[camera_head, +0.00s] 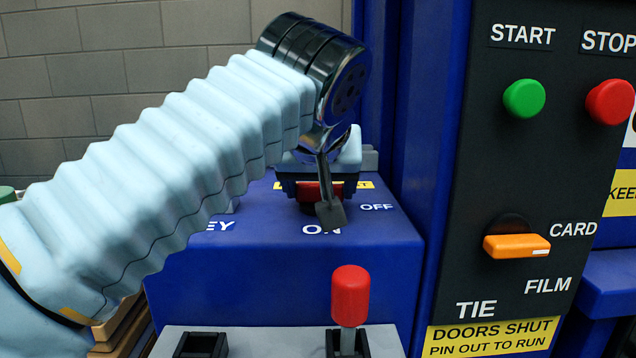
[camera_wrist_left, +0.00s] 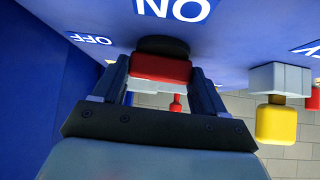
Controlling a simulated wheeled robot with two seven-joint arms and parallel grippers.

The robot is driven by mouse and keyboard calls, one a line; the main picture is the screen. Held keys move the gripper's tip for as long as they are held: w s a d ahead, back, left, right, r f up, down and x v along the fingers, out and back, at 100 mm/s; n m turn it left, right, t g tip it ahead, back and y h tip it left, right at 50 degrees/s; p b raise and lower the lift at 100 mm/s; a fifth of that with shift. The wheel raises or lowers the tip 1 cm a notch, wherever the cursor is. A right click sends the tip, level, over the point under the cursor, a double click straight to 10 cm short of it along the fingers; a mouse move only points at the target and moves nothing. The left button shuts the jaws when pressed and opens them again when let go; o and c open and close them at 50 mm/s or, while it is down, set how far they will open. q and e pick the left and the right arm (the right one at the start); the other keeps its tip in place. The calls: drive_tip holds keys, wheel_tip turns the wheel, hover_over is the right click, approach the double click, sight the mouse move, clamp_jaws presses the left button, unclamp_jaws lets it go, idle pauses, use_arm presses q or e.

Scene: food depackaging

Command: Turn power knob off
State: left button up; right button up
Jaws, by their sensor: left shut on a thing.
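The red power knob (camera_head: 309,190) sits on a dark round base on top of the blue housing. In the head view it is mostly hidden by my left gripper and wrist. My left gripper (camera_head: 322,189) reaches down over it. In the left wrist view the red knob (camera_wrist_left: 160,68) lies between the two fingers of my left gripper (camera_wrist_left: 163,78), which are shut on it. The ON label (camera_head: 321,229) is in front of the knob and the OFF label (camera_head: 376,207) is to its right. My right gripper is not in view.
A red-topped lever (camera_head: 350,295) stands in front of the blue housing (camera_head: 290,277). A black panel to the right carries a green START button (camera_head: 524,98), a red STOP button (camera_head: 609,102) and an orange selector (camera_head: 516,246). A yellow part (camera_wrist_left: 276,124) shows in the wrist view.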

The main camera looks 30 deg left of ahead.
use_arm(q)
drive_tip(key=shift+n+y, duration=0.4)
drive_tip(key=shift+n, duration=0.2)
drive_tip(key=o, duration=1.1)
drive_tip(key=shift+c, duration=0.2)
drive_tip(key=v, duration=1.4)
drive_tip(key=shift+w, duration=0.2)
drive_tip(key=shift+d, duration=0.1)
